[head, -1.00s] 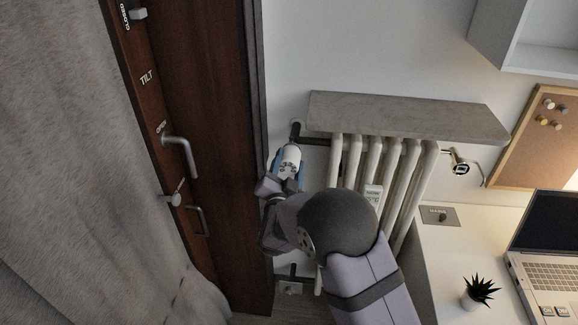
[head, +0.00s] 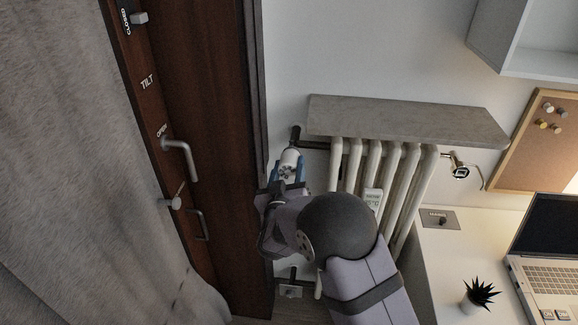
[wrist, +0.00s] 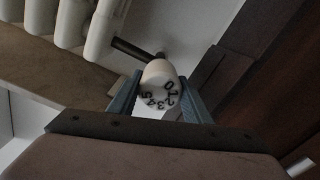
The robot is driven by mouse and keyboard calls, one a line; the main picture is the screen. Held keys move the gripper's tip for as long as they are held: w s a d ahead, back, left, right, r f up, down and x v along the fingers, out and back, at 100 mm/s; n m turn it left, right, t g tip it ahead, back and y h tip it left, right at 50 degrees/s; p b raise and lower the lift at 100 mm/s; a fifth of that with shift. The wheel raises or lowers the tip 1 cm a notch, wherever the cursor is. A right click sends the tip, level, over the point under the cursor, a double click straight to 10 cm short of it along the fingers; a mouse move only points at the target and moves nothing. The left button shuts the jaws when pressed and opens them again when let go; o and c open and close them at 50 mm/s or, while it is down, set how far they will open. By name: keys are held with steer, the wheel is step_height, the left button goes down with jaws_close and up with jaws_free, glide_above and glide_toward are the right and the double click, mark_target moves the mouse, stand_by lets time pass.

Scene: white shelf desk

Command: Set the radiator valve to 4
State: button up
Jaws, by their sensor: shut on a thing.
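The radiator valve is a white knob (head: 289,162) on a dark pipe at the upper left of the radiator (head: 385,170). In the wrist view the knob (wrist: 160,80) shows black numbers along its face, from 0 at the right round to 5 at the left. Which number lines up with a mark cannot be told. My gripper (head: 288,172) is shut on the knob, with one blue finger on each side of it. It also shows in the wrist view (wrist: 158,98). Parts of the knob's sides are hidden by the fingers.
A grey stone sill (head: 405,119) juts out above the radiator. A dark wooden door or window frame (head: 205,130) with a metal handle (head: 180,152) stands close at the left. A desk with a laptop (head: 550,255) and a plant (head: 479,292) is at the right.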

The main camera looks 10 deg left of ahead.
mark_target(288, 173)
steer(key=shift+n, duration=1.3)
steer(key=shift+f, duration=0.1)
steer(key=o, duration=1.1)
steer(key=shift+c, duration=0.2)
steer(key=shift+s, duration=0.1)
steer(key=shift+s+b, duration=0.85)
steer(key=shift+s, duration=2.75)
